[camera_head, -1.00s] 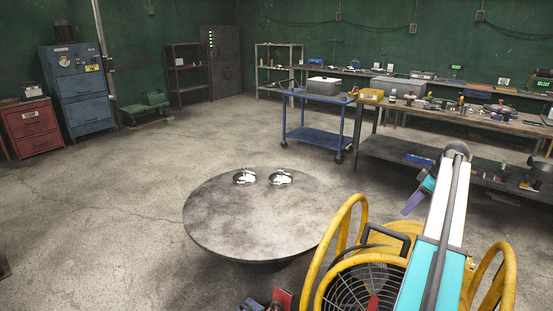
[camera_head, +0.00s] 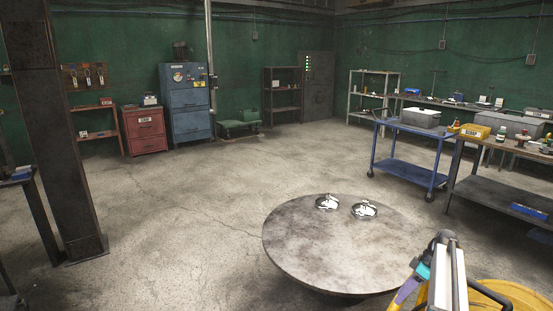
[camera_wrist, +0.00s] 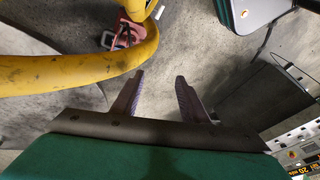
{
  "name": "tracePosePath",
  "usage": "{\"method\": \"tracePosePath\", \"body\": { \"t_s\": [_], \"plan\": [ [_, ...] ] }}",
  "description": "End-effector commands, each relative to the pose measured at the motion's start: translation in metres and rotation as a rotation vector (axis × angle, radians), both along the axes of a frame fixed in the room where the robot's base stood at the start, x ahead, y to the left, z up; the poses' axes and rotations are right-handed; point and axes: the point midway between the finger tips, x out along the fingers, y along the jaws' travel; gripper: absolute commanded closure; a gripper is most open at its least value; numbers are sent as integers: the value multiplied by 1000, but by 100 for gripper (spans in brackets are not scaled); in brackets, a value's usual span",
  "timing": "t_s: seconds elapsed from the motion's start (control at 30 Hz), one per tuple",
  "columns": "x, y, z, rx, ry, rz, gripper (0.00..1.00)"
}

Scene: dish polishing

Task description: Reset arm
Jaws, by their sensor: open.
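My gripper (camera_wrist: 158,84) shows in the wrist view with its two dark, purple-tinted fingers spread apart. Nothing is between the fingers, and the grey floor shows behind them. In the head view, part of my arm (camera_head: 450,275) is at the lower right, with teal and purple parts by its end. It is apart from the two shiny metal dishes, the left one (camera_head: 327,202) and the right one (camera_head: 365,209). Both rest side by side near the back of the round grey table (camera_head: 310,250).
A yellow curved tube (camera_wrist: 60,74) crosses close to my gripper in the wrist view, near a red object (camera_wrist: 130,28). A blue cart (camera_head: 408,170) and a workbench (camera_head: 500,195) stand at the right. A dark pillar (camera_head: 65,140) stands at the left. The floor between is clear.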

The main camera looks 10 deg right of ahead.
Motion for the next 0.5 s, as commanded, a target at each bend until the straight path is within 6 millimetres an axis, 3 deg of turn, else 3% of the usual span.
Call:
{"method": "tracePosePath", "body": {
  "t_s": [0.03, 0.27, 0.5],
  "plan": [
    [-1, 23, -17, 9, 19, 24, 60],
    [-11, 111, -81, 30, 108, 100, 60],
    [-42, 199, -145, 27, 218, 151, 60]
  ]
}}
